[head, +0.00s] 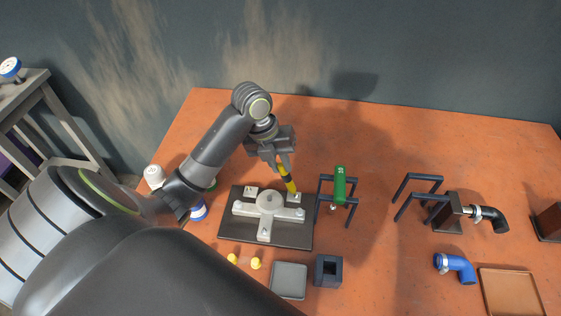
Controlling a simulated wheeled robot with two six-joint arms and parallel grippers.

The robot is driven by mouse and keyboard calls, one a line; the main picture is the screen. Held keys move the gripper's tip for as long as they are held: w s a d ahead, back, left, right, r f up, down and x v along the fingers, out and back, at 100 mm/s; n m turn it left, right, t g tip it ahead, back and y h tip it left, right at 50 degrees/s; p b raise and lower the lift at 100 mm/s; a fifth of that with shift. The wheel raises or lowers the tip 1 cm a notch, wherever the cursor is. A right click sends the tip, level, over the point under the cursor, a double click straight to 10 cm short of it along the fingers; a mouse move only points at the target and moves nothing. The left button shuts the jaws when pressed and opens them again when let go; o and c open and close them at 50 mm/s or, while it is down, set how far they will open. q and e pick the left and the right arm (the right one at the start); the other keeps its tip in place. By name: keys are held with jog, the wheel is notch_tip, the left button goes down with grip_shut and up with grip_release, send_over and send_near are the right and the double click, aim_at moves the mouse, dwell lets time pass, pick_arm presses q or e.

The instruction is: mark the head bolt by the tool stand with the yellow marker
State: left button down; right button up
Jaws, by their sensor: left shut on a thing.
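My left gripper (272,150) is shut on the yellow marker (285,174), a yellow and black stick tilted with its lower end down and to the right. That end is at or just above a small pale block (294,197) at the far right corner of the dark plate (291,240). Contact cannot be told. A light grey cross-shaped part (268,204) with bolts at its arm ends sits on the plate; its right-end bolt (300,212) is close to the black tool stand (353,214). The stand holds a green tool (340,184). My right gripper is out of view.
A grey tray (289,280), a dark square holder (329,270) and two small yellow pieces (256,263) lie in front of the plate. A second black stand (410,190), pipe elbows (458,267) and a brown tray (510,292) are to the right. The back of the orange table is clear.

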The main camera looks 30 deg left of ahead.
pick_arm(q)
jog(key=shift+r, duration=0.15)
jog(key=shift+r+p, duration=2.75)
jog(key=shift+r, duration=0.45)
jog(key=shift+f, duration=0.1)
